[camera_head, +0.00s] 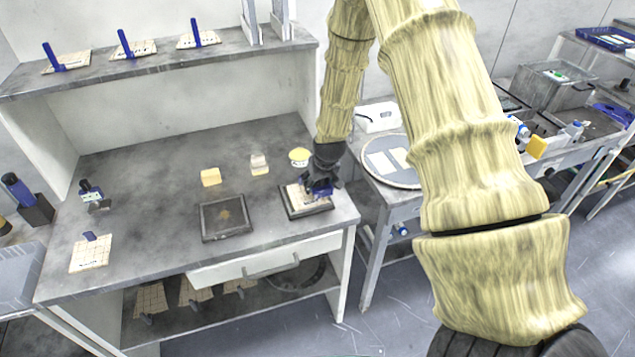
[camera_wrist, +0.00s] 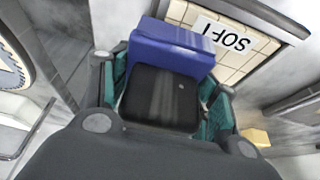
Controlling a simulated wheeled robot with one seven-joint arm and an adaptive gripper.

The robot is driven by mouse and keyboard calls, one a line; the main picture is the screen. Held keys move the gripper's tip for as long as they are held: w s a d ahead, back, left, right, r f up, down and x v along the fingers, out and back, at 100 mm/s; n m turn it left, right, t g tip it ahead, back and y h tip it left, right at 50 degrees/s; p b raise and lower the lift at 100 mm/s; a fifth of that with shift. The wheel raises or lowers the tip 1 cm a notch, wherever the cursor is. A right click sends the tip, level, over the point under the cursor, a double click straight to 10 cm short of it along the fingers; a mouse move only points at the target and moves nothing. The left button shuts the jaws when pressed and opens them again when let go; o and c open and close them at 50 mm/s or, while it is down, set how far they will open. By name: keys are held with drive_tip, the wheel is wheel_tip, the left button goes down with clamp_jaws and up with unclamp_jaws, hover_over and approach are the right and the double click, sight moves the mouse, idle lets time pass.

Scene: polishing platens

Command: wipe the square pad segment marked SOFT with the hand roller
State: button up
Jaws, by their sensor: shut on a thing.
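The square pad segment marked SOFT (camera_wrist: 232,38) has cream tiles in a grid and lies in a dark-edged frame. In the head view the pad (camera_head: 297,197) is at the bench's right front, partly hidden by my gripper. My gripper (camera_head: 320,182) points down over its right part. In the wrist view my gripper (camera_wrist: 163,95) has its teal fingers shut on a blue and black thing, which I take for the hand roller (camera_wrist: 172,46). Its blue part overlaps the pad's edge beside the SOFT label. The roller's underside is hidden, so I cannot tell whether it touches the pad.
A dark square tray (camera_head: 227,219) lies left of the pad, with a yellow block (camera_head: 211,177) and a pale block (camera_head: 259,160) behind. Another tiled pad (camera_head: 90,257) lies at the left front. A round platen (camera_head: 378,172) stands on the right-hand table.

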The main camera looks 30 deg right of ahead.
drive_tip(key=shift+r, duration=0.1)
drive_tip(key=shift+r+p, duration=1.8)
drive_tip(key=shift+r, duration=1.15)
drive_tip(key=shift+w+r, duration=0.1)
drive_tip(key=shift+r+p, duration=0.9)
drive_tip(key=shift+r, duration=0.5)
